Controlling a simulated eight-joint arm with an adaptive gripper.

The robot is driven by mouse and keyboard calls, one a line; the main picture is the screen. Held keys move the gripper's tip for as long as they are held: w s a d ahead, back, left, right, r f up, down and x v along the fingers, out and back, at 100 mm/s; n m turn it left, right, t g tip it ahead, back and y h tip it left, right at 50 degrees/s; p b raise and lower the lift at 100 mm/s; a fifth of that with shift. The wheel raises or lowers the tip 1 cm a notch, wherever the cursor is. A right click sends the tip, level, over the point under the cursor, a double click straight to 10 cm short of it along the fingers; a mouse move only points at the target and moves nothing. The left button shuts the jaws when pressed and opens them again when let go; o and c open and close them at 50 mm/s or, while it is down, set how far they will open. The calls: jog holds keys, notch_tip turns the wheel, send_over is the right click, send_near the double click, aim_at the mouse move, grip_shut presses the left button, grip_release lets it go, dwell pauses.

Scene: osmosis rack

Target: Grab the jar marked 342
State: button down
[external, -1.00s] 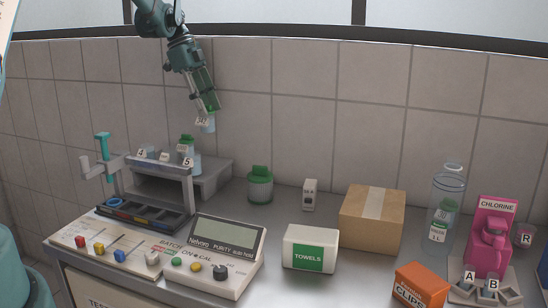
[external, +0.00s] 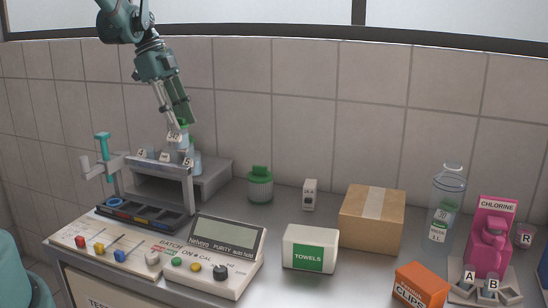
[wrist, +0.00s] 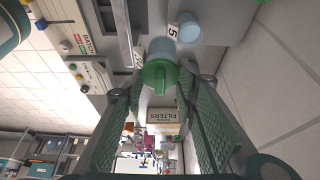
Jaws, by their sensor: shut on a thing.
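My gripper (external: 180,128) is shut on a jar (external: 183,142) with a green lid and a pale blue body. The wrist view shows the jar's lid (wrist: 158,76) between the fingers. A white label on it shows only partly, and I cannot read its number. The jar is at the right end of the grey rack (external: 158,165), near the tag marked 5 (wrist: 173,31). I cannot tell whether it touches the rack. Another pale blue jar (external: 197,163) stands just behind, partly hidden.
The control panel with a purity display (external: 225,238) is in front of the rack. A green-lidded canister (external: 260,184), a cardboard box (external: 372,218), a towels box (external: 310,248), a clear bottle (external: 442,215) and a pink chlorine dispenser (external: 492,235) stand to the right.

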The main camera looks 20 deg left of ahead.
aim_at(179, 138)
jog(key=shift+s, duration=1.7)
